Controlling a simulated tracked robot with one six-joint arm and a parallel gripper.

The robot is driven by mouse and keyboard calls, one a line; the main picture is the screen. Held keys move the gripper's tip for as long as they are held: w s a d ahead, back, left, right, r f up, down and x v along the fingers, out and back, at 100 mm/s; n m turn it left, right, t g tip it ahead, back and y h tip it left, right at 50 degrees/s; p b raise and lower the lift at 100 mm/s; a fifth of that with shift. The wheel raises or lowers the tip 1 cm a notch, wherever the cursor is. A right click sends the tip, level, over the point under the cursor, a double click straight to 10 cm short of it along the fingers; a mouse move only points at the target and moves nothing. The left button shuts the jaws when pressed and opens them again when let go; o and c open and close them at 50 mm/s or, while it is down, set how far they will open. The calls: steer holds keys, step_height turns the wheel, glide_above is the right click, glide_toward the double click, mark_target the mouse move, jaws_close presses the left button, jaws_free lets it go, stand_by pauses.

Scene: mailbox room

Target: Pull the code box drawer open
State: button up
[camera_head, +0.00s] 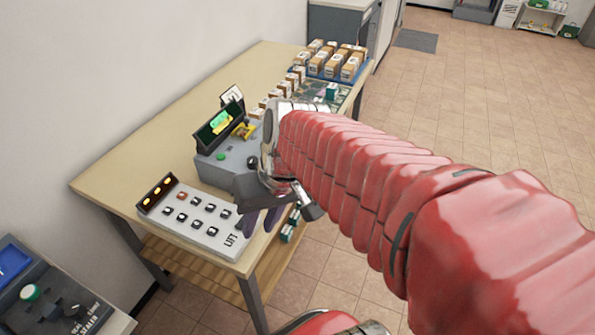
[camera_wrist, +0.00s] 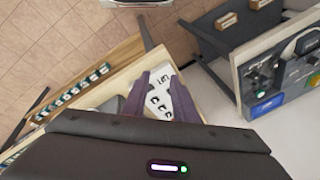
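The code box (camera_head: 238,160), a grey box with a dark display showing green and a green button, stands on the wooden table (camera_head: 165,122) in the head view. My arm and gripper hide its right side, and I cannot make out its drawer. My gripper (camera_head: 262,221) hangs close in front of the box, near the table's front edge and beside the LIFT panel (camera_head: 188,220). In the wrist view its two purple fingers (camera_wrist: 163,82) are apart, with the LIFT panel seen beyond the gap. Nothing shows between the fingers.
A tray of small parcels (camera_head: 334,66) and a row of boxes sit at the table's far end. A label sealer (camera_head: 68,312) stands on another surface at the lower left. A lower shelf (camera_head: 190,262) is under the table. Open tiled floor lies to the right.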

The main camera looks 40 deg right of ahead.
steer(key=w+d+f+m+t+y, duration=0.1)
steer(key=w+d+f+m+y, duration=0.2)
steer(key=d, duration=0.3)
steer(key=w+d+f+m+t+y, duration=0.2)
steer(key=w+d+f+y, duration=0.15)
steer(key=d, duration=0.25)
steer(key=d+f+m+t, duration=0.2)
steer(key=d+t, duration=0.2)
steer(key=d, duration=0.4)
steer(key=d+f+m+t, duration=0.3)
steer(key=d+t, duration=0.1)
steer(key=d, duration=0.5)
steer(key=shift+s+h, duration=0.2)
steer(key=shift+h, duration=0.25)
steer(key=shift+w, duration=0.1)
steer(key=x, duration=1.3)
steer(key=shift+w+a+f, duration=0.15)
steer(key=shift+w+a, duration=0.05)
steer(key=shift+w, duration=0.05)
jaws_close()
steer(key=shift+f, duration=0.1)
